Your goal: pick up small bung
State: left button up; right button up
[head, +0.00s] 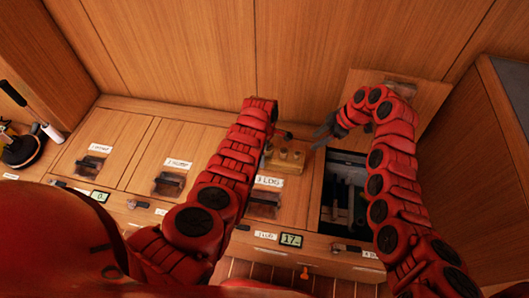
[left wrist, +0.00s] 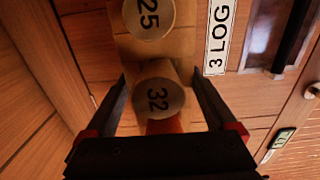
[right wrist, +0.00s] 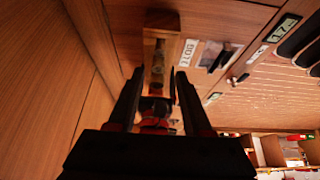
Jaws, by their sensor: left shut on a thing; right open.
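Bungs stand in a wooden block (head: 284,165) on the bench. In the left wrist view one bung is marked 32 (left wrist: 158,97) and another is marked 25 (left wrist: 148,15). Which one counts as the small bung I cannot tell for sure. My left gripper (left wrist: 161,74) is shut on the bung marked 32, with one finger on each side. In the head view the left arm partly hides this gripper beside the block. My right gripper (head: 325,132) is open and empty, right of the block; the right wrist view shows its fingers apart (right wrist: 160,72).
Right of the block is an open compartment (head: 341,200) with its lid (head: 421,100) raised behind my right arm. Closed hatches with dark handles (head: 170,183) line the bench to the left. A display reading 17 (head: 291,240) is on the front edge. A dark round object (head: 22,150) is at far left.

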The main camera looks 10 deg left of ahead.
jog(key=shift+o, duration=1.1)
jog(key=m+t+h, duration=0.3)
jog(key=m, duration=0.8)
send_over(298, 153)
jog(key=s+d, duration=0.1)
jog(key=d, duration=0.1)
jog(key=f, duration=0.4)
jog(key=shift+s+a+f, duration=0.2)
jog(key=shift+f, duration=0.1)
jog(key=shift+x, duration=2.65)
jog(key=shift+s+r, duration=0.1)
jog(key=shift+s, duration=0.1)
grip_shut()
